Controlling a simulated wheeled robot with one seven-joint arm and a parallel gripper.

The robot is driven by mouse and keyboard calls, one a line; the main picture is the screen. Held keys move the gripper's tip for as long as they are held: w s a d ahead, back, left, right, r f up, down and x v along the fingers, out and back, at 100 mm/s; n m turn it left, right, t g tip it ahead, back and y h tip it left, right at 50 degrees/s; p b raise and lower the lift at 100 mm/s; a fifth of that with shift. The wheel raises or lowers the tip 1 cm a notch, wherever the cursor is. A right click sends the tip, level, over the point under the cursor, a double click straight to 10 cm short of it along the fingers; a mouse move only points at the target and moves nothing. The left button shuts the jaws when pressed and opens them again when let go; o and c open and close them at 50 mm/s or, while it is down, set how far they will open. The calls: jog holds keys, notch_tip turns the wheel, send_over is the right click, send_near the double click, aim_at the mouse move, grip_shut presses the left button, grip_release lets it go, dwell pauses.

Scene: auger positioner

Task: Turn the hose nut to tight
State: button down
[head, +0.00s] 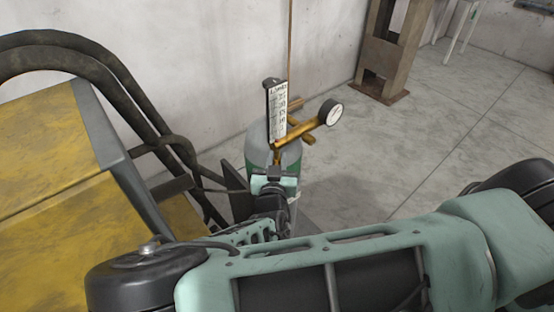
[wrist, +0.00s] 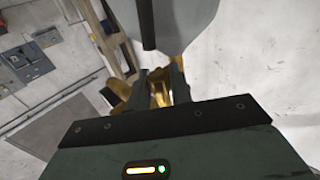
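In the head view a brass regulator (head: 309,128) with a round gauge (head: 331,112) and an upright flow scale (head: 277,110) sits at the top of a gas cylinder (head: 291,158). Brass fitting shows below the scale, just above my gripper (head: 273,172); the hose nut cannot be made out separately there. In the wrist view, brass fitting (wrist: 158,94) shows between the two dark fingertips of my gripper (wrist: 161,76). The fingers stand apart, one on each side of the brass. I cannot tell whether they touch it.
A yellow machine (head: 60,150) with dark curved tubes (head: 125,85) stands close on the left. A pale wall (head: 200,50) is behind the cylinder. A brown metal stand (head: 388,50) is at the back.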

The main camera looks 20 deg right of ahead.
jog(key=n+t+y+p, duration=0.1)
jog(key=n+y, duration=0.1)
jog(key=y, duration=0.2)
jog(key=shift+d+r+n, duration=0.1)
jog(key=shift+n, duration=0.3)
jog(key=shift+n+t+y+p, duration=0.15)
jog(key=shift+n+y+p, duration=0.3)
jog(key=shift+n+y, duration=1)
jog(key=shift+n+t+y+p, duration=0.15)
jog(key=shift+n+y+p, duration=0.45)
jog(key=shift+y, duration=1.45)
jog(key=shift+n, duration=0.25)
jog(key=c, duration=1.3)
grip_release()
